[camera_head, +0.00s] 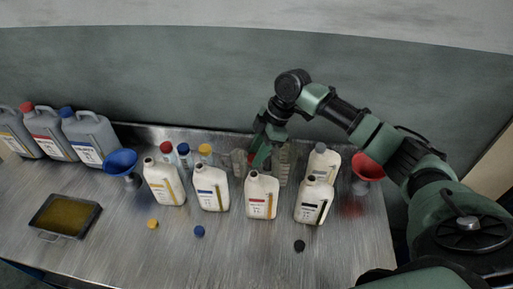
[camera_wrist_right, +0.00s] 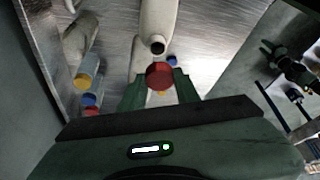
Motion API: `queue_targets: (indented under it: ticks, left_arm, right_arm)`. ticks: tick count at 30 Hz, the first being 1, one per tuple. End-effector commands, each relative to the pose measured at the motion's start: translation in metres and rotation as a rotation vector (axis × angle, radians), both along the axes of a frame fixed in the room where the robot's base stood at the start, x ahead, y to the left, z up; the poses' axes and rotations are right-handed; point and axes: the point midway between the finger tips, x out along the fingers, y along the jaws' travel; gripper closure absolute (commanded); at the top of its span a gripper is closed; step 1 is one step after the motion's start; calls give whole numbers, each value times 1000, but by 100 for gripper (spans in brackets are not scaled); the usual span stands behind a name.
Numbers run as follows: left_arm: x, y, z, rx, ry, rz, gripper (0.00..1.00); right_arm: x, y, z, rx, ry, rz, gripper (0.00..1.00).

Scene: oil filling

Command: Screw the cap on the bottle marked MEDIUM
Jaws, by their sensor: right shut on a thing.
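My right gripper (camera_head: 263,156) is behind the front row of white bottles, near the red-marked bottle (camera_head: 261,199). In the right wrist view, my right gripper (camera_wrist_right: 160,84) is shut on a red cap (camera_wrist_right: 159,73), held between its green fingers. Just past the cap is a white bottle with a dark open mouth (camera_wrist_right: 157,45); the cap appears apart from it. The yellow-marked bottle (camera_head: 163,187), blue-marked bottle (camera_head: 210,189) and black-marked bottle (camera_head: 313,203) also stand uncapped. Label words are too small to read. My left gripper is not in view.
A yellow cap (camera_head: 152,224), a blue cap (camera_head: 199,231) and a black cap (camera_head: 299,245) lie in front. A blue funnel (camera_head: 121,163), red funnel (camera_head: 367,168), oil tray (camera_head: 42,237) and grey jugs (camera_head: 92,137) stand around. Small capped containers and clear cups crowd the back.

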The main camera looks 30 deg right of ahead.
Motion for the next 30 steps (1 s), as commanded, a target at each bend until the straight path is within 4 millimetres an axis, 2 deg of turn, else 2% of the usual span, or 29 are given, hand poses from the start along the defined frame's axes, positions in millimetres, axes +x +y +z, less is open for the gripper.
queue_targets:
  ticks: [11, 12, 17, 30]
  left_arm:
    - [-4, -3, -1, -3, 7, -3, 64]
    - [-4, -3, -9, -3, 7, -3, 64]
    - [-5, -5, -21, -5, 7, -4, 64]
    - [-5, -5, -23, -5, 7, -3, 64]
  right_arm:
    - [-1, 0, -25, -1, 3, 0, 100]
    - [-1, 0, -33, -2, 1, 0, 100]
    - [-1, 0, -45, -2, 0, 0, 100]
    - [-1, 0, -47, -2, 0, 0, 100]
